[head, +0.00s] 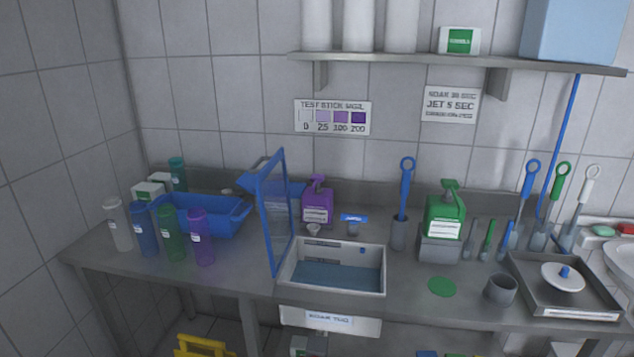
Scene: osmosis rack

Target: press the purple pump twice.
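The purple pump (318,203) is a purple bottle with a pump head and a white label. It stands upright at the back of the counter, behind the grey soak tray (334,281). A small whitish cup or funnel (313,230) is in front of its base. A blue-framed upright panel (273,211) stands just left of it. Neither of my grippers shows in the head view, so nothing is seen touching the pump.
A green pump bottle (445,215) stands on a grey block to the right. Several coloured bottles (173,232) and a blue bin (202,215) are on the left. Brushes in holders (399,233) line the back. A shelf (400,60) hangs above. Counter front-left is clear.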

